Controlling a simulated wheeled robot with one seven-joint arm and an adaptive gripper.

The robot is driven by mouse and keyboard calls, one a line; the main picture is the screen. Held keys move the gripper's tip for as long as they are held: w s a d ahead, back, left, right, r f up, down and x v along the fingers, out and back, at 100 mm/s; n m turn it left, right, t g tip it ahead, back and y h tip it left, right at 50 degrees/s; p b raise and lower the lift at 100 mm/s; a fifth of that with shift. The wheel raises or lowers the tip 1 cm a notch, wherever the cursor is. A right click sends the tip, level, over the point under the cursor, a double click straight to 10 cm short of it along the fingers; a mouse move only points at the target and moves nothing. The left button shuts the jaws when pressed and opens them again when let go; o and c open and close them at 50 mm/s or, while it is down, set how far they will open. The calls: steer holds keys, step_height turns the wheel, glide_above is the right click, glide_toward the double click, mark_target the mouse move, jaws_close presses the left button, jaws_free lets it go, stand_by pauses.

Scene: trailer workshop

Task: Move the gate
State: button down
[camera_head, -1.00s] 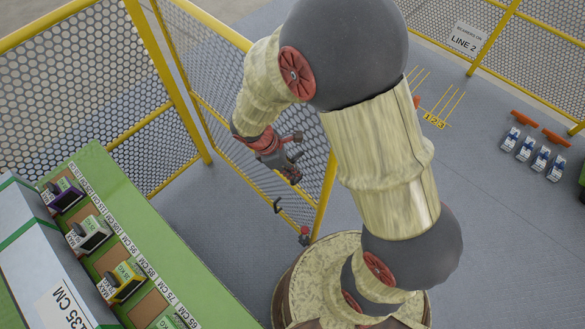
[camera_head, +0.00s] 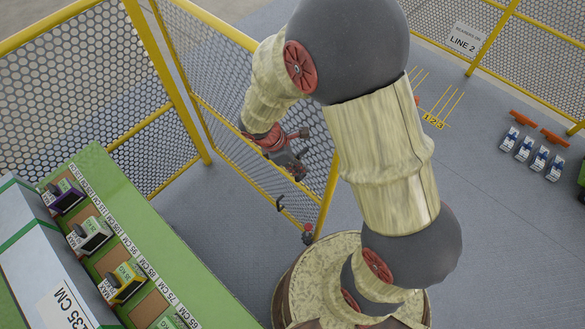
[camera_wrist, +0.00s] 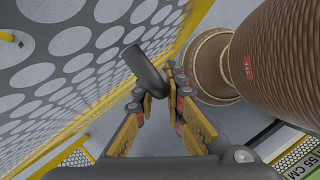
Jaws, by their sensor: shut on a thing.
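The gate (camera_head: 222,85) is a yellow-framed mesh panel standing partly swung out, left of my arm's base in the head view. Its mesh also fills the left of the wrist view (camera_wrist: 62,75). My gripper (camera_head: 299,172) is beside the gate's free-end part, in front of the mesh. In the wrist view my gripper (camera_wrist: 160,92) is shut on a dark rounded bar, the gate handle (camera_wrist: 144,70), which lies tilted between the fingertips. My arm hides part of the gate's top and far edge in the head view.
A green bench (camera_head: 150,230) with labelled cm slots and several small boxes stands at the left. Fixed yellow mesh fencing (camera_head: 80,75) runs behind it. Grey floor (camera_head: 205,215) lies open between bench and gate. Several white-blue items (camera_head: 524,149) lie on the floor at right.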

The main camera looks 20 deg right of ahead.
steer(key=shift+w+d, duration=0.25)
steer(key=shift+d, duration=0.25)
steer(key=shift+w+d, duration=0.2)
steer(key=shift+d, duration=0.3)
steer(key=c, duration=1.8)
jaws_free()
steer(key=shift+c, duration=0.2)
steer(key=v, duration=1.2)
steer(key=shift+s, duration=0.1)
